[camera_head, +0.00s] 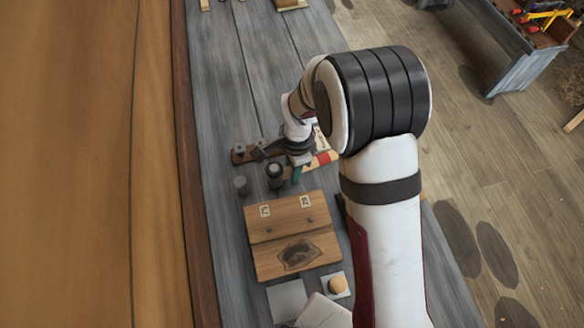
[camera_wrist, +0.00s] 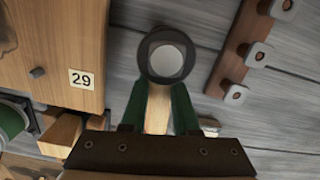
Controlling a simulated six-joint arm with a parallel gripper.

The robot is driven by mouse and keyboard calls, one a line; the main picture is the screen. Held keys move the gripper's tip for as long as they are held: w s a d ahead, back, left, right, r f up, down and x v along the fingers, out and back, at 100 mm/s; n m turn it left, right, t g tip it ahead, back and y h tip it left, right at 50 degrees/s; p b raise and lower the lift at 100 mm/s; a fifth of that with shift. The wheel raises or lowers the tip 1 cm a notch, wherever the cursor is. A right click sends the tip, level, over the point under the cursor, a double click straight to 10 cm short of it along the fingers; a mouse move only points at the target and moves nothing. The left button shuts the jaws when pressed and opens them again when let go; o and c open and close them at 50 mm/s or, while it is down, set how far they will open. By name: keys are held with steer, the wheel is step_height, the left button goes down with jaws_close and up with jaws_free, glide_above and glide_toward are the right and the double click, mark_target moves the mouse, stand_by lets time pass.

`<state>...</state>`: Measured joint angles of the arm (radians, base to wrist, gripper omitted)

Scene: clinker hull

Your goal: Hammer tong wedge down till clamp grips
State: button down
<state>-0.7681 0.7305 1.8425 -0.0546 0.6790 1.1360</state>
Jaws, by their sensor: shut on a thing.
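My gripper (camera_wrist: 159,98) has two green fingers shut on the pale wooden handle of a hammer. The hammer (camera_wrist: 167,60) shows a dark round head with a grey face just beyond the fingertips in the wrist view. In the head view my gripper (camera_head: 297,172) is above the grey bench, and the dark hammer head (camera_head: 275,170) sticks out to its left. A red-brown wooden piece with dark metal parts (camera_head: 246,153) lies just behind the hammer head. I cannot make out the wedge or the clamp for certain.
A wooden box with paper labels (camera_head: 290,222) stands in front of the gripper; its side with label 29 (camera_wrist: 78,50) fills the wrist view's left. A brown strip with several metal squares (camera_wrist: 236,60) lies right. A grey cylinder (camera_head: 241,186) stands on the bench; the far bench is mostly clear.

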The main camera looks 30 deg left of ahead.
steer(key=shift+f, duration=0.4)
steer(key=c, duration=0.6)
jaws_free()
step_height(320, 180, up, 8)
steer(key=shift+f, duration=0.1)
